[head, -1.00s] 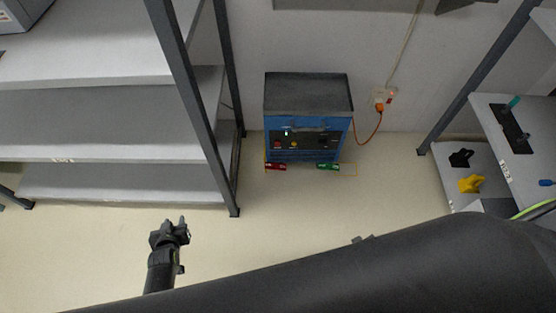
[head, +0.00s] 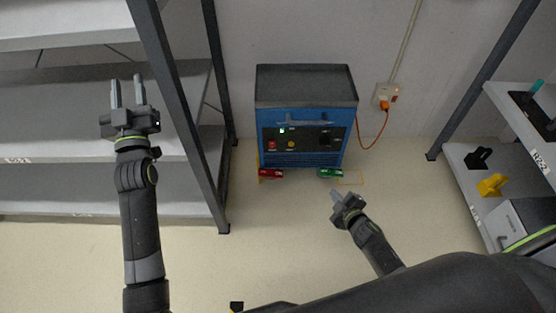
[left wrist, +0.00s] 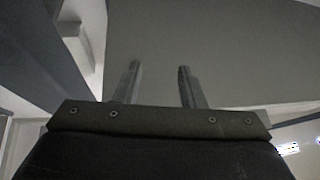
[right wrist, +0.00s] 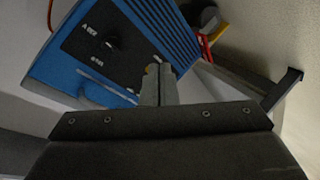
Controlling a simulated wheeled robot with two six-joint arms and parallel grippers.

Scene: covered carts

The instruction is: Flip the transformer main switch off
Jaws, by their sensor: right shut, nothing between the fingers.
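The blue transformer (head: 301,152) stands on the floor against the wall, with a dark grey top and a black front panel. The panel carries a lit green indicator, a red part, a yellow part and a dark knob at its right. In the right wrist view the transformer (right wrist: 75,65) is tilted, and a black knob (right wrist: 112,41) shows on its panel; I cannot read its setting. My right gripper (head: 335,194) is shut and empty in front of the transformer, apart from the panel. My left gripper (head: 127,88) is open and empty, before the left shelves.
A red clamp (head: 271,173) and a green clamp (head: 331,173) lie by the transformer's foot. An orange cable runs to a wall socket (head: 386,96). Shelving (head: 60,180) stands left; a rack with black and yellow items (head: 492,186) stands right. Floor between is clear.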

